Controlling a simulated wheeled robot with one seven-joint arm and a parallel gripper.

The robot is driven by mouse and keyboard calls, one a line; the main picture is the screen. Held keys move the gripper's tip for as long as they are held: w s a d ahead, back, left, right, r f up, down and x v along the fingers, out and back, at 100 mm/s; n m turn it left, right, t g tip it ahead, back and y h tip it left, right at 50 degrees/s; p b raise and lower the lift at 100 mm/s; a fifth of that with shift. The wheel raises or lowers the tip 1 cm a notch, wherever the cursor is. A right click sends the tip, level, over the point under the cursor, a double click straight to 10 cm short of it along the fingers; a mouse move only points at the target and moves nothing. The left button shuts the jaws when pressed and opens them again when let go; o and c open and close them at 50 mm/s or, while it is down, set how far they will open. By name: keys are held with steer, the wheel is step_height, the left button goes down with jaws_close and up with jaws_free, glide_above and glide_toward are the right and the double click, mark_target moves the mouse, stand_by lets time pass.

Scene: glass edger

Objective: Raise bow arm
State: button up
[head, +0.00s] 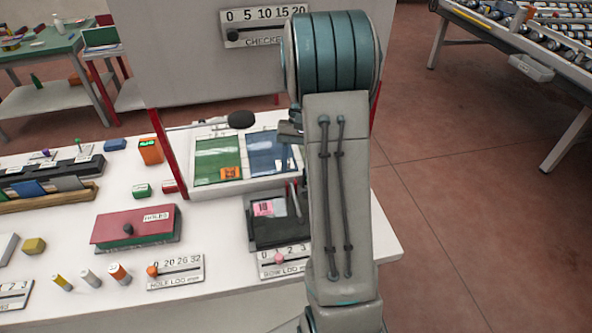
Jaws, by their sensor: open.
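A thin grey rod ending in a dark oval knob (241,118) reaches across from the left red post (162,155); it looks like the bow arm. It lies roughly level above the back edge of a white tray (236,188) holding a green and a blue pane. My gripper (287,131) is just right of the knob, over the blue pane (270,154), and appears apart from the knob. My gripper is open and small in view; my arm hides part of it and the right end of the tray.
A red-lidded box (135,225) marked HOLES, the HOLE LOG slider (175,272) and the BOW LOG slider (285,257) stand on the white table. A dark tray (278,232) sits in front of the panes. A grey CHECKED panel (205,60) rises behind.

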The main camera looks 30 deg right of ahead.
steer(key=s+d+r+b, duration=0.2)
steer(key=s+d+r, duration=0.5)
steer(key=s+r, duration=0.1)
steer(key=shift+s+d+r+b, duration=0.35)
steer(key=shift+b, duration=0.05)
steer(key=s+a+f+n+t+h, duration=0.1)
steer(key=s+a+n+t, duration=0.2)
steer(key=a, duration=0.8)
steer(key=s+a+n+t+h, duration=0.2)
steer(key=s+a, duration=0.3)
steer(key=a, duration=0.5)
steer(key=shift+a+f+n+t, duration=0.35)
steer(key=shift+f+n+t, duration=0.05)
steer(key=shift+t, duration=0.3)
steer(key=shift+s+a+f, duration=0.15)
steer(key=shift+s, duration=0.05)
jaws_close()
steer(key=shift+a, duration=0.1)
